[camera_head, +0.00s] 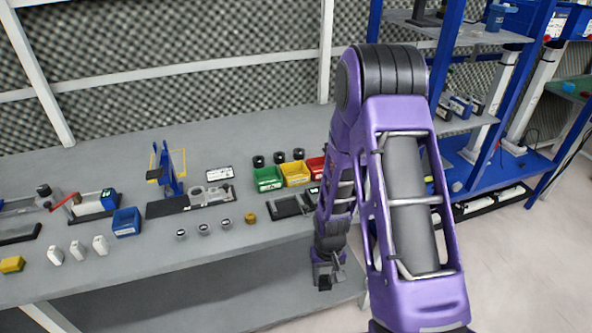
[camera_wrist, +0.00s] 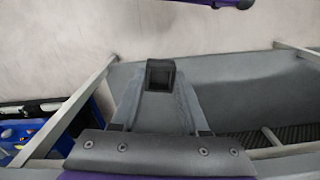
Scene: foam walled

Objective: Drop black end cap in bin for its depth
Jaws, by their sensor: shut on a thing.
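My gripper (camera_head: 325,271) hangs at the front edge of the bench, low beside my purple arm. It is shut on a small black end cap (camera_wrist: 160,76), which shows as a dark square with a recessed face between the fingertips in the wrist view. In the head view the cap is too small to make out clearly. A green bin (camera_head: 268,179), a yellow bin (camera_head: 296,174) and a red bin (camera_head: 315,165) stand in a row on the bench, behind and left of my gripper. My arm partly hides the red bin. Depth labels cannot be read.
Several black round pieces (camera_head: 279,157) stand behind the bins. A dark fixture (camera_head: 288,206) lies in front of them. A blue bin (camera_head: 126,222), white parts (camera_head: 77,250) and a blue press (camera_head: 170,173) are farther left. Blue shelving (camera_head: 500,150) stands at right.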

